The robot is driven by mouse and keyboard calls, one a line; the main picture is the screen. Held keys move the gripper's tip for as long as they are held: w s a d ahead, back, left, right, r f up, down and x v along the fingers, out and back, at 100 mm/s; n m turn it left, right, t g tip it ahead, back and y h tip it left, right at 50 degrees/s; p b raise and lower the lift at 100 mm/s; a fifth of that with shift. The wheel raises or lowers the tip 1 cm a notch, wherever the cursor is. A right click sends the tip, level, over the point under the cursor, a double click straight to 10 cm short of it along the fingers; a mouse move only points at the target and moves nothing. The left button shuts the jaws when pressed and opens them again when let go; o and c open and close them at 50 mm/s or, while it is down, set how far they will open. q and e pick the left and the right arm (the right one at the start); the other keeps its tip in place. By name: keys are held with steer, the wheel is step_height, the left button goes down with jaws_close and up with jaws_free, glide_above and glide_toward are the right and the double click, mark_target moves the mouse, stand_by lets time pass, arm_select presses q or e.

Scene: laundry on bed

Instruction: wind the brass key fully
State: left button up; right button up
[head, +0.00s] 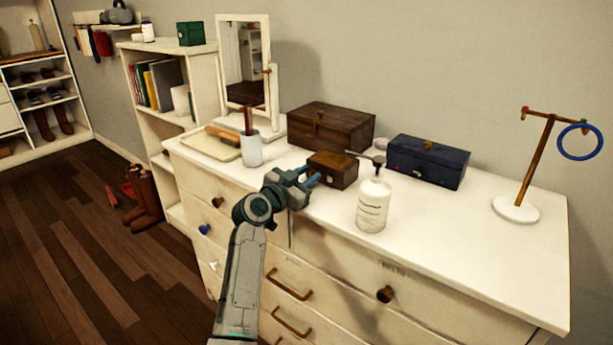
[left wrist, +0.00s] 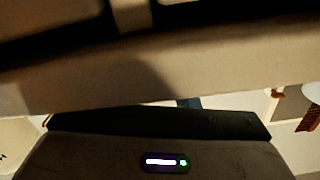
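A small brown wooden box (head: 340,174) stands on the pale dresser top, near its front edge. No brass key can be made out clearly; the side of the box facing my left gripper is partly covered. My left gripper (head: 315,179) is at the left front of this box, with its fingertips very close to it or touching. I cannot tell whether the fingers hold anything. The left wrist view shows mostly blurred pale and dark surfaces, and no fingertips or key can be made out there. My right gripper is not in view.
A white jar (head: 373,205) stands right of the small box. Behind are a larger wooden box (head: 331,127) and a dark blue box (head: 427,162). A cup (head: 251,150) and mirror (head: 246,70) are left. A stand (head: 517,209) with a blue ring is right; the dresser's right front (head: 500,270) is clear.

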arm_select(q)
steer(key=v, duration=1.1)
steer(key=shift+b, duration=0.3)
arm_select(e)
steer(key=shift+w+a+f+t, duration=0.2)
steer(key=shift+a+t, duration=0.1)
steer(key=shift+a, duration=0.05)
arm_select(q)
steer(key=shift+w, duration=0.1)
